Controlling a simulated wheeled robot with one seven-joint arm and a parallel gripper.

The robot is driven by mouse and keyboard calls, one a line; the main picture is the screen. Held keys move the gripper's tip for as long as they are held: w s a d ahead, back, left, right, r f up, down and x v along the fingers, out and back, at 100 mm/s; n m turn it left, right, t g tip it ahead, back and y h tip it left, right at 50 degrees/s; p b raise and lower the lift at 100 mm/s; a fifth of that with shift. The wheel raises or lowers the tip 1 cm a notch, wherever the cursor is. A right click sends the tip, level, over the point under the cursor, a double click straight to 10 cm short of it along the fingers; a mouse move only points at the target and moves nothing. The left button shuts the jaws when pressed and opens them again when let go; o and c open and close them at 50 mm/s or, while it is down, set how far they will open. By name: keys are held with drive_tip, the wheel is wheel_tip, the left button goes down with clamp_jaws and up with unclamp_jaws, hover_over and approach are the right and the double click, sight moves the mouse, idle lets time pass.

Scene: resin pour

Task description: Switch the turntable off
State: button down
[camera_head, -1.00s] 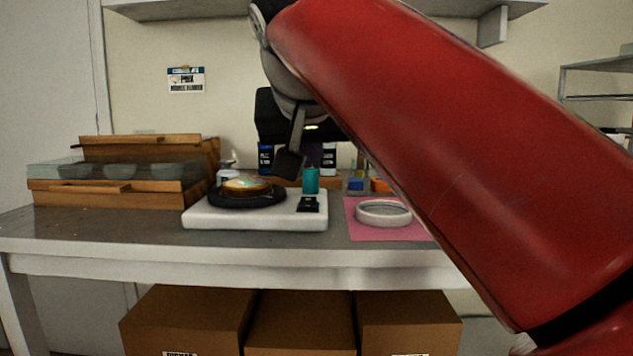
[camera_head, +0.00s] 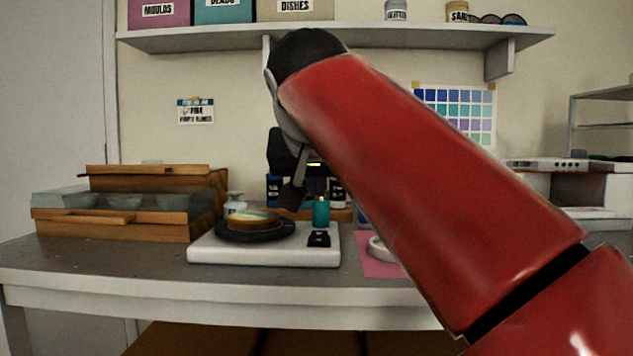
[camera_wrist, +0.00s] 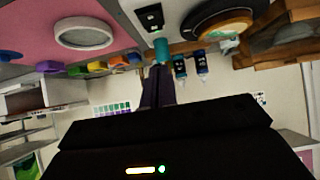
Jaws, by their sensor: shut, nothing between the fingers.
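The turntable (camera_head: 263,257) is a white base on the table, left of centre in the head view. Its black platter (camera_head: 240,236) bears a round wooden-rimmed piece (camera_head: 254,218) with a pale swirled top. A small black switch (camera_head: 319,239) sits at the base's right end; it also shows at the top of the wrist view (camera_wrist: 150,18). I cannot tell its position. My gripper (camera_head: 291,197) is shut and empty, pointing down above the rear of the base, apart from the switch. In the wrist view my fingers (camera_wrist: 158,72) lie close to a teal cylinder (camera_wrist: 161,48).
The teal cylinder (camera_head: 321,212) stands right behind the switch. A pink mat (camera_head: 376,266) with a white ring (camera_head: 380,249) lies to the right, partly behind my arm. A wooden case (camera_head: 125,225) stands left; small bottles stand behind. The table's front left is clear.

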sight(319, 234)
drive_tip(key=w+f+b, duration=0.1)
drive_tip(key=w+f, duration=0.3)
drive_tip(key=f, duration=0.1)
drive_tip(key=shift+d+f+b, duration=0.1)
drive_tip(key=shift+f+b, duration=0.05)
drive_tip(key=shift+b, duration=0.25)
drive_tip(key=shift+w+f, duration=0.15)
drive_tip(key=shift+f, duration=0.65)
drive_tip(key=shift+r, duration=0.15)
drive_tip(key=shift+w+p, duration=0.1)
drive_tip(key=shift+p, duration=0.55)
drive_tip(key=shift+f+g, duration=0.3)
drive_tip(key=shift+w+r+p, duration=0.3)
drive_tip(key=shift+w+p, duration=0.3)
drive_tip(key=shift+w, duration=0.2)
